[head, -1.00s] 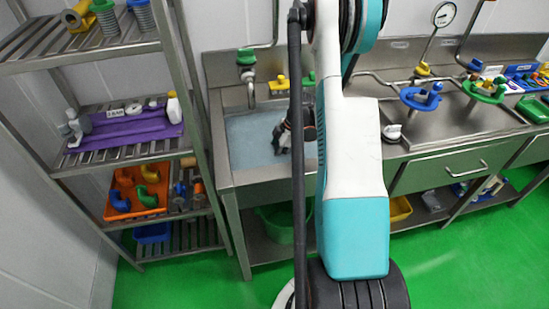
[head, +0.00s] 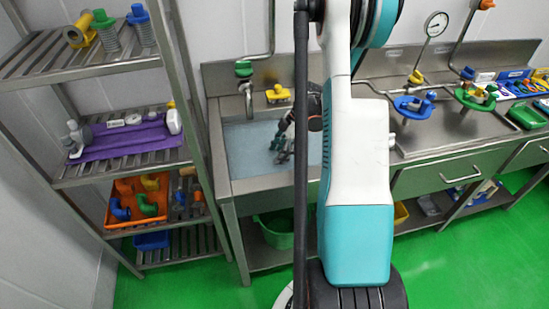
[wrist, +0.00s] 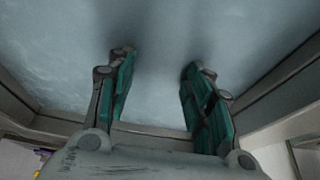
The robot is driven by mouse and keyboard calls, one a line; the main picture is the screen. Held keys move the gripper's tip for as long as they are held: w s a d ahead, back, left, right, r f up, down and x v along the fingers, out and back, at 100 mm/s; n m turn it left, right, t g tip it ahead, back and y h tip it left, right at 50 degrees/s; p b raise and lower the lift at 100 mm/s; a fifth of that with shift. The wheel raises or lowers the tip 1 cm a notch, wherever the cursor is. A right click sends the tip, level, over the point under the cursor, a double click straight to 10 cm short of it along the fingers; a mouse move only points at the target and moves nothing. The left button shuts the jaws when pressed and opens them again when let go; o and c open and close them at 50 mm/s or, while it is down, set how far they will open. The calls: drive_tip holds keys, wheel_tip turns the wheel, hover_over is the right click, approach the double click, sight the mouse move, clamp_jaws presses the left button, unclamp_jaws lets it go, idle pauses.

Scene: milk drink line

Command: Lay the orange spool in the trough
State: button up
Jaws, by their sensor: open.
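The trough (head: 232,187) is a steel basin with pale blue-grey liquid or floor, left of my arm in the head view. Its inside fills much of the wrist view (wrist: 155,95). My gripper (head: 281,157) is over or in the trough, with fingers pointing down. In the wrist view its two green-padded fingers (wrist: 157,80) stand wide apart with nothing between them. I cannot make out an orange spool for certain. A yellow-orange flanged pipe piece (head: 76,36) lies on the top shelf at left, and a small orange piece (head: 187,171) shows on a lower shelf. My arm hides part of the trough.
Blue (head: 404,106) and green valves stand on the right counter.

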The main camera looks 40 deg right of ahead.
drive_tip(key=shift+p+v, duration=0.5)
drive_tip(key=shift+v, duration=1.75)
